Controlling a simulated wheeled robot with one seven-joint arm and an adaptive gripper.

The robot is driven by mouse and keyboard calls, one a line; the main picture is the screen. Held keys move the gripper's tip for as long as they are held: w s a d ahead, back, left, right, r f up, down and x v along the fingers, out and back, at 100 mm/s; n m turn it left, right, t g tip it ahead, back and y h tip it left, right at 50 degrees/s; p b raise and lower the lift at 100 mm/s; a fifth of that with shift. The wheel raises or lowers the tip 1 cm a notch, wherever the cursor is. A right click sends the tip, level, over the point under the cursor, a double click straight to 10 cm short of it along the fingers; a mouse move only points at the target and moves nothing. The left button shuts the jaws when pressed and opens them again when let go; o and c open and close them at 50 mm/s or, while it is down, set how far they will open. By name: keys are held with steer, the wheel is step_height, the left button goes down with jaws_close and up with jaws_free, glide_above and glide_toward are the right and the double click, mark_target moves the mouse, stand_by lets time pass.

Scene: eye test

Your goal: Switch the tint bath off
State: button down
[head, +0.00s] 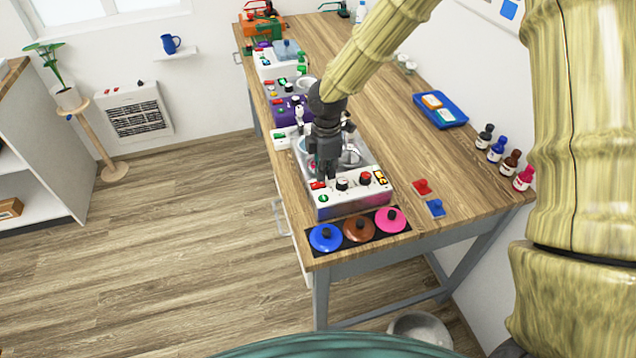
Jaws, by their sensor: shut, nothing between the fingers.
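The tint bath (355,193) appears to be the silver and white machine at the near end of the wooden bench, with its basin behind a sloped white control panel. The panel carries a red switch (318,186) at its left, a green button (323,198) below that, two dark knobs (342,184), and an orange-lit part (380,177) at the right. My gripper (327,177) is shut and empty, pointing down at the panel's left part, close to the red switch. I cannot tell whether it touches. It hides part of the basin and panel edge.
Blue, brown and pink lids (358,229) lie on a dark mat in front of the bath. Red (422,187) and blue (436,208) small pieces lie to its right. Several bottles (497,150) and a blue tray (440,110) stand farther right. Other machines (290,109) line the bench behind.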

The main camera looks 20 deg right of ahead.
mark_target(325, 184)
steer(key=shift+f+b, duration=0.35)
steer(key=shift+f, duration=0.45)
stand_by(0.7)
steer(key=shift+r, duration=0.15)
step_height(325, 184, up, 7)
steer(key=p, duration=0.6)
stand_by(0.4)
stand_by(0.4)
